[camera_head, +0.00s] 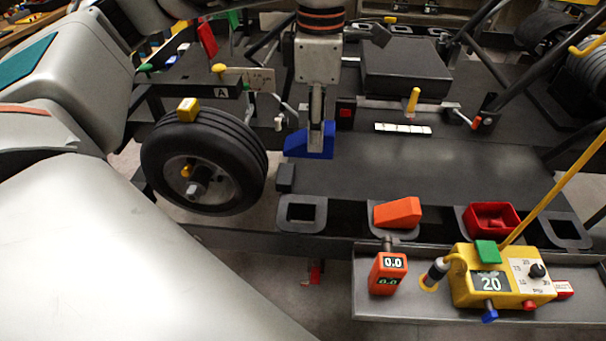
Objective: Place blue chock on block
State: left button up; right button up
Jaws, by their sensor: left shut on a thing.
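My left gripper (318,142) points down at the upper middle, shut on the blue chock (297,147). The chock is a blue wedge, partly hidden behind the fingers. It shows just above the dark deck; I cannot tell whether it touches anything below. A small black block (285,178) stands below and left of the chock, beside the black tyre (205,165). I cannot tell whether this is the block named in the task. An orange chock (398,212) sits in a square holder at the front edge. My right gripper is not in view.
An empty square holder (302,214) is left of the orange chock, and a red tray (490,218) is to its right. A yellow gauge box (490,275) and orange meter (388,273) stand on the front shelf. The dark deck (430,165) has free room right of the gripper.

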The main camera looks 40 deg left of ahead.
pick_arm(q)
notch_tip(320, 180, down, 17)
jog(key=shift+r+b, duration=0.1)
jog(key=shift+b, duration=0.2)
dwell(0.3)
jog(key=shift+f, duration=0.25)
jog(key=o, duration=1.2)
jog(key=shift+r, duration=0.1)
notch_tip(320, 180, up, 12)
jog(key=shift+r, duration=0.15)
